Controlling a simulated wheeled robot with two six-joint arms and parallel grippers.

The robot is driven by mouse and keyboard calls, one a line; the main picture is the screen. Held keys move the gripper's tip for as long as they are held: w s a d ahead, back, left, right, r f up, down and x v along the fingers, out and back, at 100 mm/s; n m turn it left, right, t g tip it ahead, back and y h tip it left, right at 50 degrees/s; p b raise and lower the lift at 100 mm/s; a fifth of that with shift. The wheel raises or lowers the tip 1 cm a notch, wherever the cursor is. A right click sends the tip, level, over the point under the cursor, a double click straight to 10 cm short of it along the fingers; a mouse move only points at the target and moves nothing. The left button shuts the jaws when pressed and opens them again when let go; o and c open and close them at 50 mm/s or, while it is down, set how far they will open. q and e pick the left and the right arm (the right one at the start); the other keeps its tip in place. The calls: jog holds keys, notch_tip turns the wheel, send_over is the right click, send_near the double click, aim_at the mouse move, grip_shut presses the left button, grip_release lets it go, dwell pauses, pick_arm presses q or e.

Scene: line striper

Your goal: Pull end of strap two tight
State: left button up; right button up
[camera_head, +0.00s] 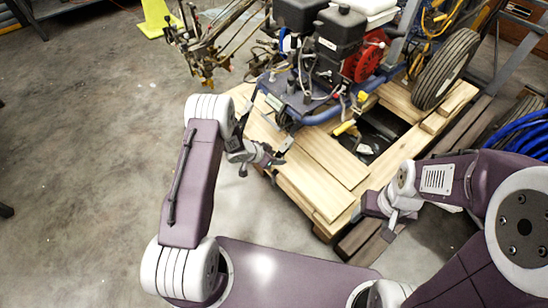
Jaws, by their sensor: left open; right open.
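The line striper (315,62), with a black engine, a red round part and a blue frame, stands on a wooden pallet (322,168). I cannot make out strap two or its end for certain. Small yellow pieces (345,128) show on the machine's near side, too small to identify. My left gripper (278,158) is open over the pallet's left edge, close to the machine's lower front. My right gripper (372,222) is open near the pallet's front right corner, apart from the machine. Neither gripper visibly holds anything.
A large black wheel (446,69) stands on the pallet's right side. A coil of blue hose (522,135) lies at the right edge. A yellow-green object (158,18) stands on the floor at the back. The concrete floor (80,130) on the left is mostly clear.

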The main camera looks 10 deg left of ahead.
dwell(0.3)
pick_arm(q)
jog(key=shift+r+p, duration=0.1)
jog(key=shift+p, duration=0.25)
grip_shut()
notch_tip(320, 180, down, 7)
jog(key=s+a+b, duration=0.2)
jog(key=s+b, duration=0.1)
jog(key=b, duration=0.1)
jog(key=shift+o, duration=0.4)
grip_release()
jog(key=shift+a, duration=0.1)
jog(key=shift+r, duration=0.1)
